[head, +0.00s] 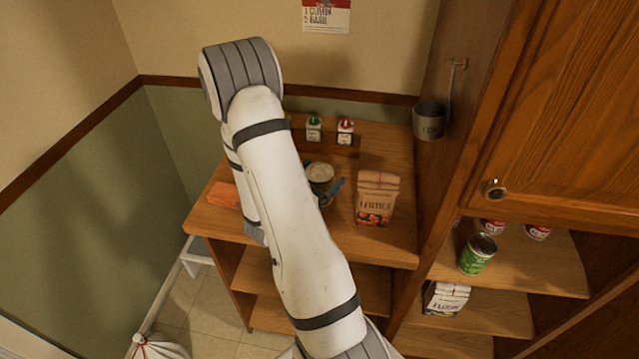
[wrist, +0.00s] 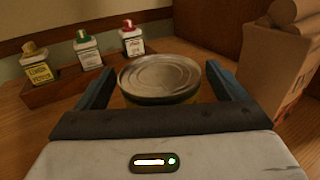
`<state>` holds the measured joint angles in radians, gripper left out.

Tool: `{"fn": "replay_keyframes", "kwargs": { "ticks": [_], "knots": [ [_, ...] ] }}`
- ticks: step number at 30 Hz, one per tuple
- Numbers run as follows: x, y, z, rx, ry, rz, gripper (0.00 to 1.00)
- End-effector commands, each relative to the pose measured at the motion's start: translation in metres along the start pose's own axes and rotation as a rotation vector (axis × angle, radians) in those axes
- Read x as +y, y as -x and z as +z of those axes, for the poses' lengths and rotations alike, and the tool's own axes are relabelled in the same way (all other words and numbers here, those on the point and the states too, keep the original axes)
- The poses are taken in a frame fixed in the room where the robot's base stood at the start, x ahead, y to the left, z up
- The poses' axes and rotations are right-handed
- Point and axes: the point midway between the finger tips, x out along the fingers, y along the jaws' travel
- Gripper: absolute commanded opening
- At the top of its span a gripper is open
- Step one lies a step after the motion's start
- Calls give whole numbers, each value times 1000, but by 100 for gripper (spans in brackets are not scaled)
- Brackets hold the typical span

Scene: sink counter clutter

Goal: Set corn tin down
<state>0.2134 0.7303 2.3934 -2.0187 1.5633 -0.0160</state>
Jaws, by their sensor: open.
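The tin between my fingers, which I take for the corn tin (head: 320,172), stands upright on the wooden counter (head: 392,243). Its round metal lid shows in the wrist view (wrist: 160,76), with a little yellow below it; my gripper and arm hide most of its side and label. My gripper (wrist: 158,70) is open, with one blue finger on each side of the tin. I cannot tell whether either finger touches it.
A paper bag (head: 377,198) stands close on the right. Several small bottles (wrist: 88,49) stand in a wooden rack behind. An orange cloth (head: 223,194) lies at the left. A green tin (head: 477,254) stands on the right shelf. A metal cup (head: 429,121) hangs on the cabinet side.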

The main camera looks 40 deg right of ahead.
Motion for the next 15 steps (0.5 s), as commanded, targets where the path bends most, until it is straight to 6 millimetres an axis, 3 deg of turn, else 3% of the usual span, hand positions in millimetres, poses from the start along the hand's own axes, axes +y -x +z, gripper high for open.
{"fn": "replay_keyframes", "kwargs": {
  "ticks": [6, 15],
  "knots": [
    [0, 0, 0, 0, 0, 0, 91],
    [0, 0, 0, 0, 0, 1, 66]
  ]
}}
